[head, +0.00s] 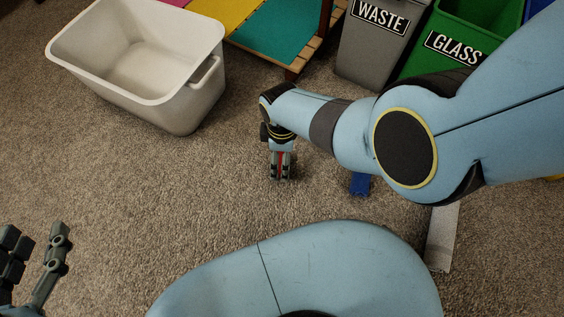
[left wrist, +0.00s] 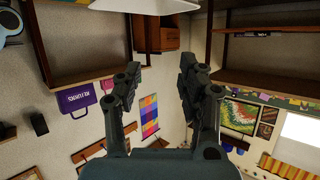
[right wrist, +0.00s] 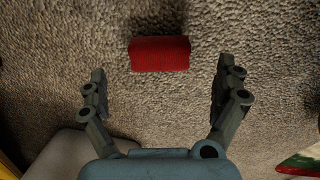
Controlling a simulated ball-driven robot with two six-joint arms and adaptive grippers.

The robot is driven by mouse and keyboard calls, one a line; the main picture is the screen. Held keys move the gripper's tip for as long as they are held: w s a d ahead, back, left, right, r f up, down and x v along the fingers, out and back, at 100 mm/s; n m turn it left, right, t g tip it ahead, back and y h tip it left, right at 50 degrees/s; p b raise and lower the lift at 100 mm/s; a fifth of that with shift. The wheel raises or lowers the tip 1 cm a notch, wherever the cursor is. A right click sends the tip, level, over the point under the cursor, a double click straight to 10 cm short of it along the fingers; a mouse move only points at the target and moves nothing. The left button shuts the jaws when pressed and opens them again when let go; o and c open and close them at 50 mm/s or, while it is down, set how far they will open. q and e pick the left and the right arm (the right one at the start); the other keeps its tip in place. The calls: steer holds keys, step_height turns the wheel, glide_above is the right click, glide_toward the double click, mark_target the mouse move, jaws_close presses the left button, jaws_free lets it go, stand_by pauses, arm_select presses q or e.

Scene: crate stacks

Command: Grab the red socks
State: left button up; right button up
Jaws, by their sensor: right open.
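The red socks (right wrist: 159,54) look like a small red rectangular bundle lying on the carpet in the right wrist view. My right gripper (right wrist: 162,88) is open there, with its fingers apart and the bundle beyond the tips, between their lines. In the head view my right gripper (head: 282,176) points down at the carpet, and a bit of red shows at its fingers. My left gripper (head: 30,250) is at the lower left of the head view. It also shows in the left wrist view (left wrist: 158,75), open and empty, facing the room's walls and shelves.
A white bin (head: 140,100) stands on the carpet at upper left. A grey WASTE bin (head: 362,55) and a green GLASS bin (head: 450,62) stand at the back, beside a wooden rack (head: 312,50). A blue item (head: 360,184) lies under my right arm. Carpet left of my right gripper is clear.

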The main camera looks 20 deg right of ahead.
step_height(320, 180, down, 2)
steer(key=shift+f+b, duration=0.25)
steer(key=shift+b, duration=0.75)
step_height(320, 180, down, 2)
steer(key=shift+f+b, duration=0.1)
steer(key=shift+b, duration=0.85)
steer(key=c, duration=1.1)
arm_select(q)
steer(key=w+d+r+m+t+h, duration=0.1)
steer(key=r+t, duration=0.3)
steer(key=r, duration=0.4)
steer(key=w+d+r+m+t+h, duration=0.1)
steer(key=w+r+t+h, duration=0.1)
steer(key=r, duration=0.6)
steer(key=w+r+m+t+h, duration=0.1)
steer(key=w+r+t, duration=0.3)
steer(key=r, duration=0.4)
steer(key=shift+w+d+r+m+t+h, duration=0.15)
steer(key=shift+d+m+t+h, duration=0.3)
steer(key=shift+t, duration=0.35)
arm_select(e)
steer(key=shift+o, duration=0.2)
